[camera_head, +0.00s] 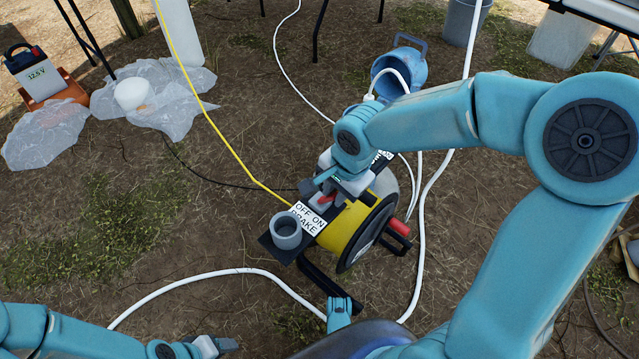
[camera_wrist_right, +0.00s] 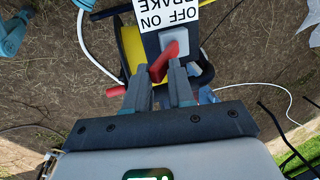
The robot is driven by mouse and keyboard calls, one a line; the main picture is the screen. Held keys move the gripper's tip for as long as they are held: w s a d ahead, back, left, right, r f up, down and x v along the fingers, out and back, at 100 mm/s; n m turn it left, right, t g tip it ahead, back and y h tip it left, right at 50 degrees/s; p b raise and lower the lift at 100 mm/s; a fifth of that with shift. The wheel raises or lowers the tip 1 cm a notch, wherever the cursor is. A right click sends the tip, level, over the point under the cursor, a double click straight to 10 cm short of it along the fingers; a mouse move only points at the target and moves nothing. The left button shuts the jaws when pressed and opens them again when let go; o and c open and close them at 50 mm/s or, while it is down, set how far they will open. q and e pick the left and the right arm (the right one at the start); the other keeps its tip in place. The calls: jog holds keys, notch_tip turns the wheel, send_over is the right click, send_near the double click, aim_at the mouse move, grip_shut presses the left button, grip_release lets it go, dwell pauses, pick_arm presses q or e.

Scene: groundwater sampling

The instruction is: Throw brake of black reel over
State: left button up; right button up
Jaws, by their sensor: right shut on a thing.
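The black reel (camera_head: 362,232) stands on the ground in the middle of the head view, with yellow line on its drum. A white label reading "OFF ON BRAKE" (camera_head: 311,218) is on its top plate. My right gripper (camera_head: 325,188) is over that plate, shut on the red brake lever (camera_head: 327,198). In the right wrist view the lever (camera_wrist_right: 163,62) rises between the two fingers (camera_wrist_right: 158,85) from a light grey base beside the label (camera_wrist_right: 168,10). My left gripper (camera_head: 214,346) is low at the left, away from the reel; its jaw opening is unclear.
A grey cup holder (camera_head: 286,232) sits at the plate's near end. A red grip (camera_head: 399,227) is on the reel's right side. White hoses (camera_head: 430,190) and the yellow line (camera_head: 220,125) cross the ground. A blue bucket (camera_head: 402,68) lies behind. Ground at left is mostly clear.

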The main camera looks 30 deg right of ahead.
jog(key=shift+s, duration=0.15)
jog(key=shift+o, duration=0.3)
jog(key=b, duration=0.1)
jog(key=s+f+b, duration=0.1)
jog(key=shift+s+d+f+t+b, duration=0.1)
jog(key=shift+d+f+t+b, duration=0.2)
jog(key=shift+b, duration=0.1)
jog(key=shift+s+r, duration=0.1)
jog(key=shift+s, duration=0.2)
jog(key=o, duration=0.7)
jog(key=shift+c, duration=0.2)
jog(key=shift+w, duration=0.1)
